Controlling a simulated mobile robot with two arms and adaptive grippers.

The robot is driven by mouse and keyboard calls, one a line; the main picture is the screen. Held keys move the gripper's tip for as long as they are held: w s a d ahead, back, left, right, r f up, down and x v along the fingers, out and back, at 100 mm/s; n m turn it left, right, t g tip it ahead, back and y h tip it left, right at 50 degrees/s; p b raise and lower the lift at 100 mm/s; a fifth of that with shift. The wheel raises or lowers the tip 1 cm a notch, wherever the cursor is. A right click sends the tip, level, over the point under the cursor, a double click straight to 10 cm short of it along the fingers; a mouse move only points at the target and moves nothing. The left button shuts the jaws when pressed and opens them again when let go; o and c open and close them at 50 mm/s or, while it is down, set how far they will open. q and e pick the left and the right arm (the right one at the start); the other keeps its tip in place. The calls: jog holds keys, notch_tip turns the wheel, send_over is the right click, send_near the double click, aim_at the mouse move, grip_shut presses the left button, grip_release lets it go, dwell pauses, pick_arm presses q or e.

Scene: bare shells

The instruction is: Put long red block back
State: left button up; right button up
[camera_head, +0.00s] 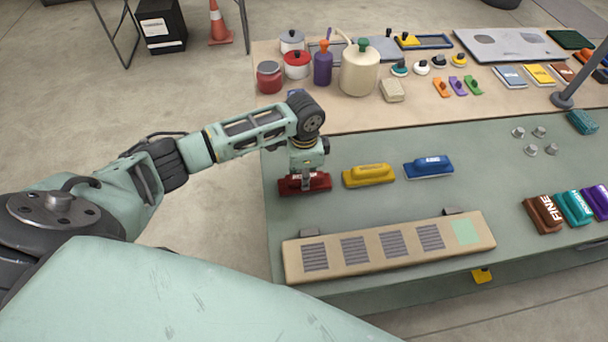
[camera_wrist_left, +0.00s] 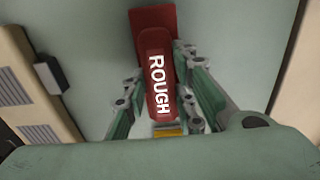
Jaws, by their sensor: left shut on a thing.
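The long red block (camera_head: 318,181) is at the left of a row on the green table, beside a yellow block (camera_head: 368,175) and a blue block (camera_head: 428,167). In the left wrist view the red block (camera_wrist_left: 158,80) has a raised handle marked ROUGH. My left gripper (camera_head: 305,182) is over it, with its fingers on either side of the handle, shut on it. Whether the block touches the table is hard to tell. My right gripper is not in view.
A long beige board with dark grilles (camera_head: 390,262) lies in front of the blocks. Brown, teal and purple blocks (camera_head: 543,214) lie at the right. Jars and bottles (camera_head: 358,70) stand on the beige rear strip. Green table is clear behind the row.

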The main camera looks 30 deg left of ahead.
pick_arm(q)
jog(key=o, duration=0.8)
jog(key=shift+f, duration=0.1)
jog(key=shift+o, duration=1)
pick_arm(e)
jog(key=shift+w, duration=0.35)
pick_arm(q)
notch_tip(320, 180, up, 12)
jog(key=b, duration=0.2)
jog(key=shift+r, duration=0.2)
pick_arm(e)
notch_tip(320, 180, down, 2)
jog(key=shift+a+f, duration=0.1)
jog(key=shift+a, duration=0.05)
